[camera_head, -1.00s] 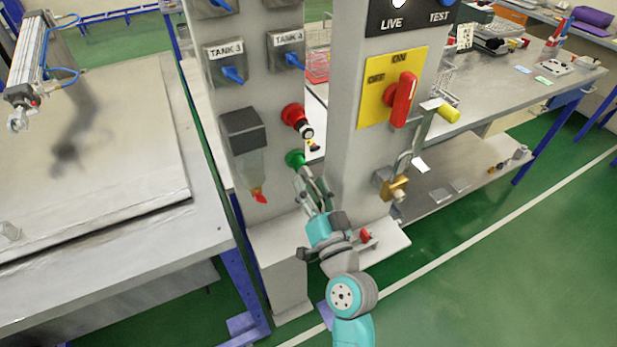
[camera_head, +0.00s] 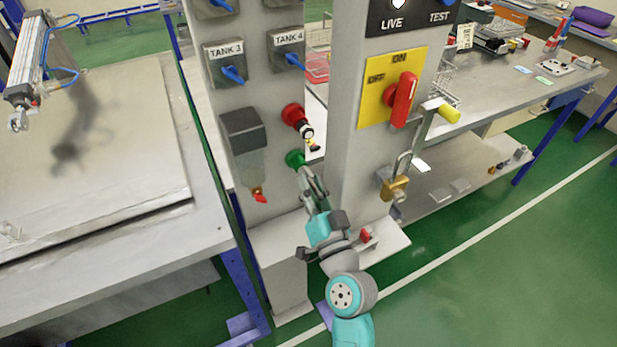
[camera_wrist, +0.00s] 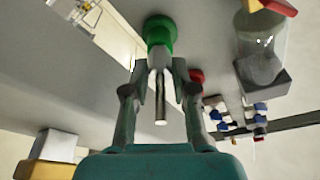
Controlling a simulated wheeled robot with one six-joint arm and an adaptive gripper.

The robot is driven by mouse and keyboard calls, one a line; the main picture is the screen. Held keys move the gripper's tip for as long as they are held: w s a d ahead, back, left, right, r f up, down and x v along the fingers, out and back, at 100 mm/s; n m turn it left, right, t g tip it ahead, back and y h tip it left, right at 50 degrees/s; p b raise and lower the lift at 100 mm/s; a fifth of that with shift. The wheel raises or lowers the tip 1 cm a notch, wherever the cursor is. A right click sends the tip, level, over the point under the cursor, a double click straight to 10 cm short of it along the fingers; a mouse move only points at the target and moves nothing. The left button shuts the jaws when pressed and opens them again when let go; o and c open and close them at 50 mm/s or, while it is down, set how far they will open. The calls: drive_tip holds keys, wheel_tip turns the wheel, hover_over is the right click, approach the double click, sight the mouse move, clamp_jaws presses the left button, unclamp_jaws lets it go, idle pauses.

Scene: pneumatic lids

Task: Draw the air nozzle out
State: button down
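The air nozzle (camera_wrist: 159,97) looks to be the thin metal tube standing out of the green round socket (camera_wrist: 159,32) in the wrist view. The green socket (camera_head: 295,158) also shows low on the grey post in the head view. My gripper (camera_wrist: 160,80) has one finger on each side of the tube, close in, and appears shut on it. The tube's end points back toward my palm, and its root is still at the green socket. In the head view my gripper (camera_head: 308,178) hides most of the nozzle.
A red round knob (camera_head: 293,114) sits just above the green socket. A clear filter bowl (camera_head: 251,170) hangs to the left. A brass padlock (camera_head: 394,187) and red switch handle (camera_head: 403,99) are on the right post. A bench (camera_head: 90,210) stands left.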

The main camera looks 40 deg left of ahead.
sight(319, 196)
drive_tip(key=shift+d, duration=0.25)
drive_tip(key=shift+s+d, duration=0.2)
drive_tip(key=shift+d, duration=0.1)
drive_tip(key=shift+r+v, duration=0.25)
drive_tip(key=shift+v, duration=0.85)
drive_tip(key=shift+w+d, duration=0.1)
drive_tip(key=s+d+r, duration=0.2)
drive_tip(key=d+r, duration=0.2)
drive_tip(key=r, duration=0.3)
drive_tip(key=shift+d+r, duration=0.2)
drive_tip(key=shift+d, duration=0.1)
idle(0.8)
idle(0.5)
